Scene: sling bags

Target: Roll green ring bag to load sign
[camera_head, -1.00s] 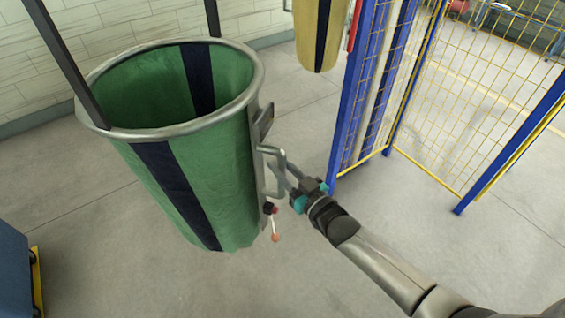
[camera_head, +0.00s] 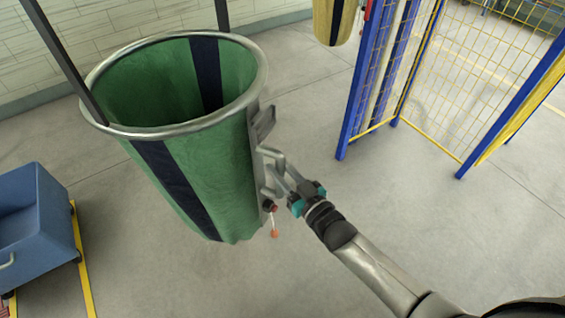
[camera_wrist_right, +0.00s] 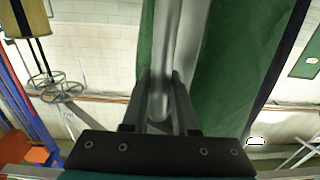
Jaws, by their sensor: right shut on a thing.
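The green ring bag (camera_head: 215,170) hangs at the left centre of the head view, open at the top under a grey metal ring (camera_head: 262,75), with dark blue vertical stripes. A grey metal handle (camera_head: 270,165) stands on its right side. My right gripper (camera_head: 284,182) is shut on this handle. In the right wrist view the fingers (camera_wrist_right: 160,105) close around a grey bar (camera_wrist_right: 172,50), with green cloth (camera_wrist_right: 228,70) just behind. A small red-tipped lever (camera_head: 274,232) hangs below the handle. The load sign is not seen. My left gripper is not in view.
A blue cart (camera_head: 38,215) stands at the left beside a yellow floor line (camera_head: 82,260). A blue-framed yellow mesh fence (camera_head: 470,80) stands at the right. A yellow bag (camera_head: 332,20) hangs at the back. The grey floor in front is clear.

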